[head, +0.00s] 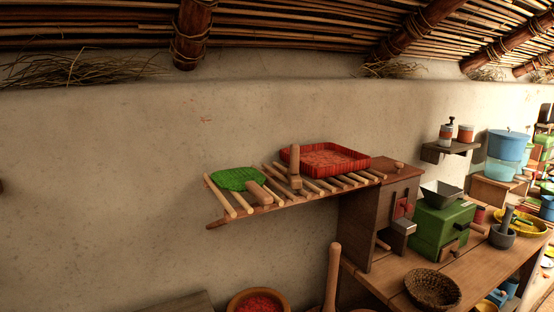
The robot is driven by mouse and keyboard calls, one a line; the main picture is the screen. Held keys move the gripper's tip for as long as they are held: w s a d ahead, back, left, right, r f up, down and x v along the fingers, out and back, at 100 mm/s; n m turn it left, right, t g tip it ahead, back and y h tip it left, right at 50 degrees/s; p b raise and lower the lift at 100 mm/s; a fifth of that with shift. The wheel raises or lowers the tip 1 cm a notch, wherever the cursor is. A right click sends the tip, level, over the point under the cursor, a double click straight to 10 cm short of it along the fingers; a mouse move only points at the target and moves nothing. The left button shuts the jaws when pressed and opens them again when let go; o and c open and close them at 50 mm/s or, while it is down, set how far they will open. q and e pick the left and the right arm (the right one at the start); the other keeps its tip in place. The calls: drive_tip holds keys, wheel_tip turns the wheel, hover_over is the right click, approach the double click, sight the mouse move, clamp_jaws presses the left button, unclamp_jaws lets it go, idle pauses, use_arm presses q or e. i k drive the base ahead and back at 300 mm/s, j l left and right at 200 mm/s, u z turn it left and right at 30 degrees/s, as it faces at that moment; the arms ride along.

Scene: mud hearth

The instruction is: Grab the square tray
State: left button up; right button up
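A red square tray (348,169) with raised sides lies on a wall rack of wooden slats (232,204), right of the middle of the head view. Its floor is red and patterned, with nothing clearly standing on it. An upright wooden piece (294,166) stands at its left front side and hides a little of its rim; I cannot tell if they touch. Neither of my grippers shows in the head view.
A green mat-like tray (236,178) and a wooden piece (258,193) lie left on the rack. A brown wooden cabinet (372,212) stands under its right end. A green box-like mill (440,228) and a basket (433,288) stand on the table. The left wall is bare.

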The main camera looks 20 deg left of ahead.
sight(323, 160)
drive_tip(key=i+l+u, duration=0.35)
drive_tip(key=l+u, duration=0.15)
drive_tip(key=l, duration=0.25)
drive_tip(key=i+l+u, duration=0.1)
drive_tip(key=l+u, duration=0.15)
drive_tip(key=l, duration=0.2)
drive_tip(key=l+u, duration=0.3)
drive_tip(key=i+l, duration=0.05)
drive_tip(key=l, duration=0.05)
